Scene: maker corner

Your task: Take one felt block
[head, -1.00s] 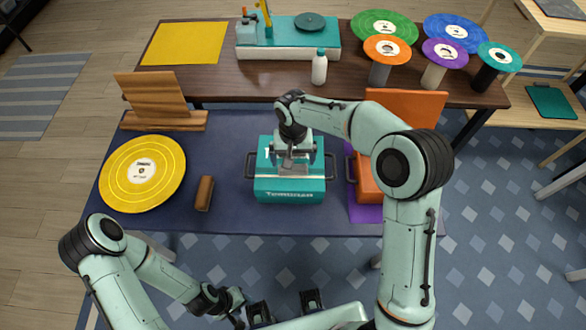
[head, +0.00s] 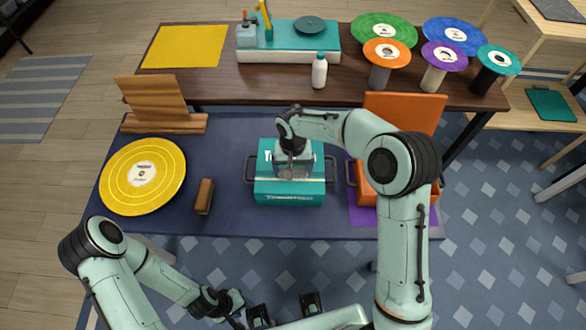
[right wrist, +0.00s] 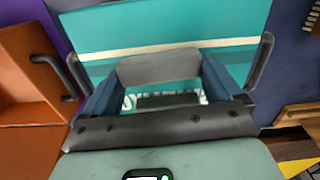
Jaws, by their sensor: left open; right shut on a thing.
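A grey block (right wrist: 158,68), seemingly felt, sits between the fingers of my right gripper (right wrist: 160,82) in the right wrist view. In the head view the right gripper (head: 293,172) is over the teal box (head: 290,198), shut on the grey block, which is mostly hidden there. I cannot tell whether the block still touches the box or its contents. The box also shows in the right wrist view (right wrist: 110,30). My left gripper (head: 285,308) is open and empty at the front, off the table edge.
An orange box (head: 366,184) with a raised lid stands right of the teal box. A brown block (head: 204,196), a yellow disc (head: 120,190) and a wooden stand (head: 165,122) lie to the left. A white bottle (head: 319,72) and disc stands are behind.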

